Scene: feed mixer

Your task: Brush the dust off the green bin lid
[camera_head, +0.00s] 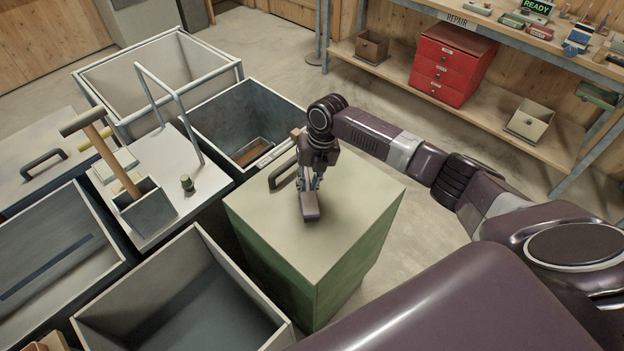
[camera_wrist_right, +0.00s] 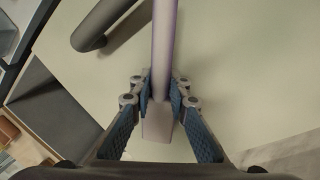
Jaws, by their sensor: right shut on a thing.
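The green bin (camera_head: 345,265) stands in the middle of the head view. Its lid (camera_head: 350,205) is flat, pale grey-green and shut, with a dark handle (camera_head: 284,177) at its left edge. I cannot tell a dust layer from the lid's pale colour. My right gripper (camera_head: 314,184) is over the lid, pointing down, shut on a brush (camera_head: 309,208) with a greyish-purple body. The brush is at or just above the lid surface; contact is unclear, and its bristles are hidden. The wrist view shows the blue finger pads (camera_wrist_right: 160,88) on both sides of the brush (camera_wrist_right: 165,45). My left gripper is out of view.
Open grey bins (camera_head: 180,300) stand left of and behind the green bin. A mallet (camera_head: 110,160) rests in a small grey box on a neighbouring lid. A red drawer cabinet (camera_head: 452,62) sits on the shelf at back right. Bare floor (camera_head: 420,235) lies right of the bin.

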